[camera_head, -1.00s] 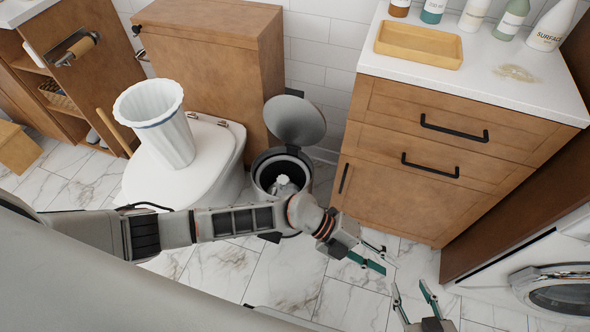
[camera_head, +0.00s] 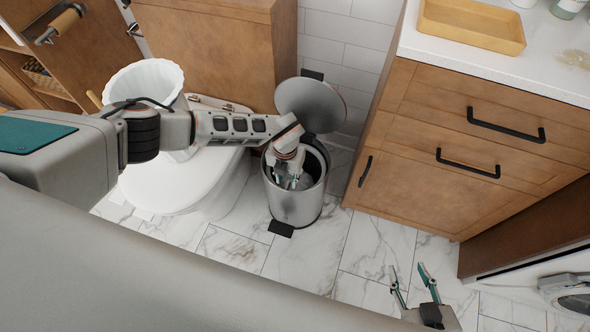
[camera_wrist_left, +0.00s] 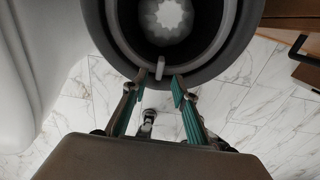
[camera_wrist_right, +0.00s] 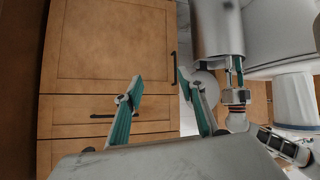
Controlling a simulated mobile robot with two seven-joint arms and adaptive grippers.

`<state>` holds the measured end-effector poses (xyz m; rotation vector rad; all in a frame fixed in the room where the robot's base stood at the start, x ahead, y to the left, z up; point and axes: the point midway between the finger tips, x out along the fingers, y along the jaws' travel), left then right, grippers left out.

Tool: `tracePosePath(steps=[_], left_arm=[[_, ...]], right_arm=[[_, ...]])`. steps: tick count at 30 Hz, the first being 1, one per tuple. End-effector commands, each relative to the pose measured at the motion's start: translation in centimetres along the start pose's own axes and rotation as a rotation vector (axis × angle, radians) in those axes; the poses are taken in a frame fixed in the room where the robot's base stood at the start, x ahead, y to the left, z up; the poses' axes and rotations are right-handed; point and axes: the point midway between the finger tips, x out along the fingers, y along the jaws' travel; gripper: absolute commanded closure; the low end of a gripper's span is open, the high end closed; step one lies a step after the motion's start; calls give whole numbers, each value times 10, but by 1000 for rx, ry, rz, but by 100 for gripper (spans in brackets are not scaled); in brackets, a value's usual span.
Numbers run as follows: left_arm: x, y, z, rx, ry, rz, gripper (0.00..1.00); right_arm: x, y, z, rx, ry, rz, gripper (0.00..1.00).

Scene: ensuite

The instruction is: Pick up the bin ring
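The metal pedal bin (camera_head: 296,208) stands on the floor with its round lid raised. A dark ring, seemingly the bin ring (camera_wrist_left: 121,50), lines its mouth in the left wrist view. A small grey tab (camera_wrist_left: 160,67) stands on the ring's near side. My left gripper (camera_head: 290,182) is above the bin mouth and hides part of the rim. In the left wrist view its fingers (camera_wrist_left: 154,84) are apart, one on either side of the tab, and hold nothing visible. My right gripper (camera_head: 409,270) is open and empty, low at the right, away from the bin.
A white ribbed basket (camera_head: 143,82) stands on the closed toilet lid (camera_head: 170,185) left of the bin. A wooden drawer cabinet (camera_head: 425,165) is to the right, with a yellow tray (camera_head: 470,25) on top. A pale scalloped object (camera_wrist_left: 165,17) lies inside the bin.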

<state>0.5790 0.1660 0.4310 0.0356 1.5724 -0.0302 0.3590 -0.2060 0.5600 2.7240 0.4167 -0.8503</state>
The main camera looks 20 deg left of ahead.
Motion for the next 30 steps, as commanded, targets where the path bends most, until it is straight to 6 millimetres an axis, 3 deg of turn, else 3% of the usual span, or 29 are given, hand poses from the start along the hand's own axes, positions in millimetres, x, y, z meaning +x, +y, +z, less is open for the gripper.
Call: tracePosePath(steps=[11, 19, 23, 30], left_arm=[[50, 0, -8, 0, 8, -3, 72], [49, 1, -4, 0, -2, -2, 72], [49, 1, -4, 0, -2, -3, 100], [49, 1, -4, 0, -1, -3, 100]], right_arm=[[7, -6, 0, 4, 9, -15, 60], [6, -3, -13, 1, 32, -11, 60], [6, -3, -11, 1, 29, -12, 60], [6, -5, -8, 2, 22, -14, 60]])
